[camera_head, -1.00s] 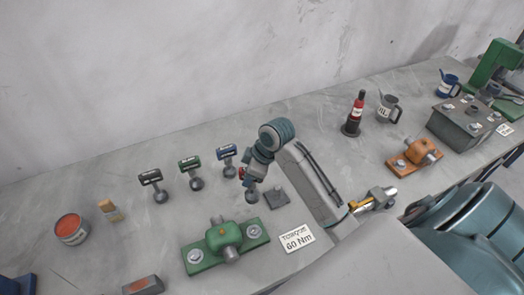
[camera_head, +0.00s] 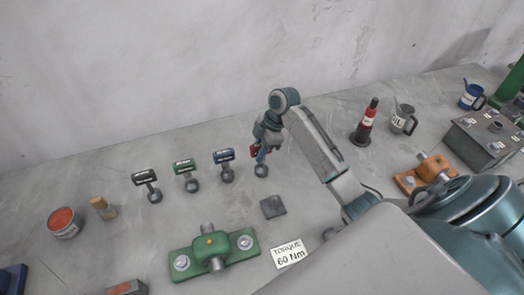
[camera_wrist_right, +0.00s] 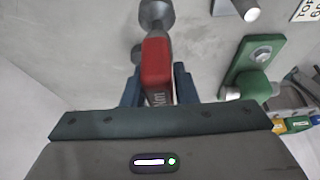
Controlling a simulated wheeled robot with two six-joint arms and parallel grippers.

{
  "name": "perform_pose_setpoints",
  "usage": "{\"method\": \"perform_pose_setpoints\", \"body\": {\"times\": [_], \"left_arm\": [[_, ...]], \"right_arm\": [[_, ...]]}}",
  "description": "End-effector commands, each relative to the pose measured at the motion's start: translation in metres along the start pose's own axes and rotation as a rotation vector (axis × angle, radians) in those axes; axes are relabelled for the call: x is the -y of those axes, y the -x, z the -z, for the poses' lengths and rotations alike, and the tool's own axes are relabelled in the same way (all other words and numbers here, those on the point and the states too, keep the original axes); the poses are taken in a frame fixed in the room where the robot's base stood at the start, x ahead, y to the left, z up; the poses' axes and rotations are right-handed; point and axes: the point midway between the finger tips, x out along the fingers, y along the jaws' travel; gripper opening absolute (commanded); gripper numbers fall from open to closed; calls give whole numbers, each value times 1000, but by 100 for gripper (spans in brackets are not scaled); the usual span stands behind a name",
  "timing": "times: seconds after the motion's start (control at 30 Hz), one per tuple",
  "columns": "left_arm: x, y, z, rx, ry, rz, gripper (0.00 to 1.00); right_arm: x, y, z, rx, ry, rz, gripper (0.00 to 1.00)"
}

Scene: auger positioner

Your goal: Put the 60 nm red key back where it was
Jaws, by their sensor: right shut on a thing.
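The red key (camera_head: 254,151) is in my right gripper (camera_head: 262,150), to the right of the blue key in the head view. Its grey rounded foot (camera_head: 261,170) points down at the bench; I cannot tell whether it touches. In the right wrist view the red key (camera_wrist_right: 157,67) lies between the two fingers (camera_wrist_right: 158,85), with part of its lettering visible and its grey round end (camera_wrist_right: 156,13) beyond. The black key (camera_head: 146,178), green key (camera_head: 184,166) and blue key (camera_head: 224,156) stand in a row. My left gripper is out of view.
A grey square plate (camera_head: 273,207) lies in front of the red key. A green fixture (camera_head: 213,249) and the "Torque 60 Nm" card (camera_head: 289,254) are nearer. A red-and-black bottle (camera_head: 366,125) and a grey oil mug (camera_head: 402,119) stand right. The back wall bounds the bench.

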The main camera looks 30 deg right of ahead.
Motion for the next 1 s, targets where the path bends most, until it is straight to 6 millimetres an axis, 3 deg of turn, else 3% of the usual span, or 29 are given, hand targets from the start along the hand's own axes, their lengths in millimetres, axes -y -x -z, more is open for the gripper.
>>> {"method": "perform_pose_setpoints", "body": {"times": [0.1, 0.23, 0.6, 0.93, 0.97, 1.0], "left_arm": [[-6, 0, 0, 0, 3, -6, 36], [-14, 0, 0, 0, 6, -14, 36], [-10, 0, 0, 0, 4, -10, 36], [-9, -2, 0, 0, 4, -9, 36], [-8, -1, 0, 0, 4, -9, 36], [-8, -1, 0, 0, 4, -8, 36]], "right_arm": [[-18, 3, -10, -1, -1, -1, 0], [-27, 5, -16, -1, 1, -2, 0], [-27, -28, -30, -1, 1, -1, 0], [-27, -31, -31, -1, 1, -1, 0], [-27, -31, -32, 0, 0, 0, 30], [-27, -31, -32, 0, 0, 0, 38]]}}
